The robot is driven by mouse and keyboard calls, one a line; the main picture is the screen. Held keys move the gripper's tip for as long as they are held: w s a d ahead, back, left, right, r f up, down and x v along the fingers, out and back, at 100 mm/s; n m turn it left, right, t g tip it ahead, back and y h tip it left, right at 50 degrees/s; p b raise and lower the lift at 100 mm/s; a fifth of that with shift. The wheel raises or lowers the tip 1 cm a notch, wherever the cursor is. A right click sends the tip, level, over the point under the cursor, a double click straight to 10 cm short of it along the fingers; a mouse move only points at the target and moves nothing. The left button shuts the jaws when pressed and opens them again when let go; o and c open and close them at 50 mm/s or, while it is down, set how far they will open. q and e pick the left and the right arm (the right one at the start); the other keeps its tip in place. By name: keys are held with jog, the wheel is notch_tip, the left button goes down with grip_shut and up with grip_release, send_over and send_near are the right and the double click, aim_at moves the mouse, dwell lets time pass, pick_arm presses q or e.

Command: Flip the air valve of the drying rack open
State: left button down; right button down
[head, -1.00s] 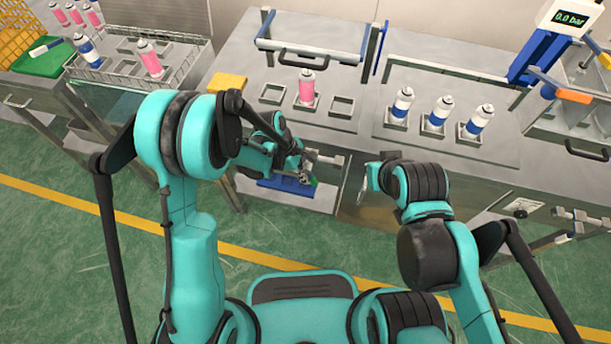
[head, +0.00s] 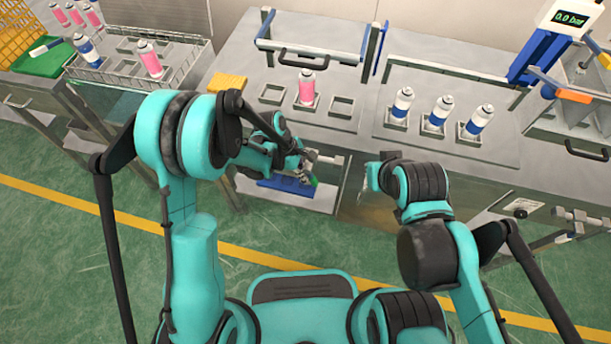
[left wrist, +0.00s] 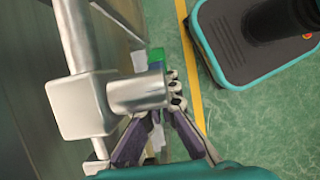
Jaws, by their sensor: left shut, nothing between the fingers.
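The air valve is a silver pipe fitting on the front of the bench; in the left wrist view its block (left wrist: 82,105) and round body (left wrist: 140,92) fill the left. A green part (left wrist: 157,60), apparently the handle, shows just beyond the body, mostly hidden. In the head view the silver fitting (head: 331,159) sits beside my left gripper (head: 306,174). My left gripper (left wrist: 160,120) is shut with nothing held, its fingers close against the round body; contact cannot be told. My right gripper (head: 371,178) hangs before the bench front, its fingers partly hidden.
The bench holds a pink can (head: 306,89) and several blue-and-white cans (head: 440,109). A display (head: 570,19) reads 0.0 bar. A wire basket (head: 190,38) with cans stands at the left. A second fitting (head: 580,218) is at the right. The floor in front is clear.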

pick_arm(q)
jog(key=shift+r, duration=0.2)
jog(key=v, duration=1.1)
jog(key=shift+r, duration=0.3)
jog(key=shift+a+r, duration=0.1)
jog(key=shift+a, duration=0.1)
